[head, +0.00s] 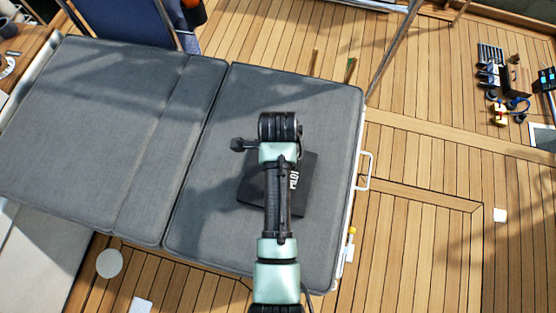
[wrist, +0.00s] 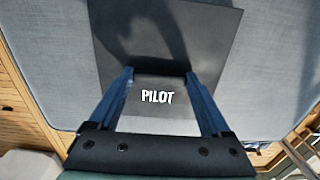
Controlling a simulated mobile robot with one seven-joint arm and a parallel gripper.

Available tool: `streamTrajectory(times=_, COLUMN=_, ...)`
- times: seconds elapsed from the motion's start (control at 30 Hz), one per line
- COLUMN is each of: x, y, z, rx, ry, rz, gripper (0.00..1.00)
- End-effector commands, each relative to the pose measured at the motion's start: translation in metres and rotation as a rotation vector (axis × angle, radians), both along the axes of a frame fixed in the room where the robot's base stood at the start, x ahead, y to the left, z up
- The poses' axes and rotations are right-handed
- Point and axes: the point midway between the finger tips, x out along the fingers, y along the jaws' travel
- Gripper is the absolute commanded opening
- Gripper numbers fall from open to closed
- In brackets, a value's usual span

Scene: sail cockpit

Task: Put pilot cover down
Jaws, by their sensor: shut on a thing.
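The pilot cover (head: 308,185) is a dark, flat square piece with white PILOT lettering. In the head view it is over the right part of the grey cushion (head: 335,110), partly hidden under my arm. In the wrist view the cover (wrist: 130,35) fills the middle, with a lighter grey section bearing the lettering nearest me. My gripper (wrist: 158,74) is shut on the cover, its two blue fingers on either side of the lighter section. The fingers are hidden in the head view. I cannot tell whether the cover touches the cushion.
The left cushion part (head: 100,120) is bare. A white rail handle (head: 366,171) is at the cushion's right edge. The teak deck (head: 420,240) lies around it. A dark box (head: 517,80) and small gear are at the far right. A metal pole (head: 395,50) rises behind the cushion.

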Motion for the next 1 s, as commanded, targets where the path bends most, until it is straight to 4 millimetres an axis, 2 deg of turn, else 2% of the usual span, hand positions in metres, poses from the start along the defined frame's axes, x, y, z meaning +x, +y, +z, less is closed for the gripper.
streamTrajectory(times=0.17, x=0.0, y=0.0, z=-0.003, rx=0.0, ry=0.001, rz=0.0, gripper=0.23)
streamTrajectory(times=0.2, x=0.0, y=0.0, z=-0.003, rx=0.0, ry=0.001, rz=0.0, gripper=0.85)
streamTrajectory(times=0.3, x=0.0, y=0.0, z=-0.003, rx=0.0, ry=0.001, rz=0.0, gripper=1.0)
streamTrajectory(times=0.53, x=0.0, y=0.0, z=-0.001, rx=0.0, ry=0.0, rz=0.0, gripper=1.0)
streamTrajectory(times=0.67, x=0.001, y=0.0, z=0.009, rx=0.0, ry=-0.002, rz=0.0, gripper=1.0)
streamTrajectory(times=1.0, x=0.001, y=0.0, z=0.079, rx=0.0, ry=-0.005, rz=0.0, gripper=1.0)
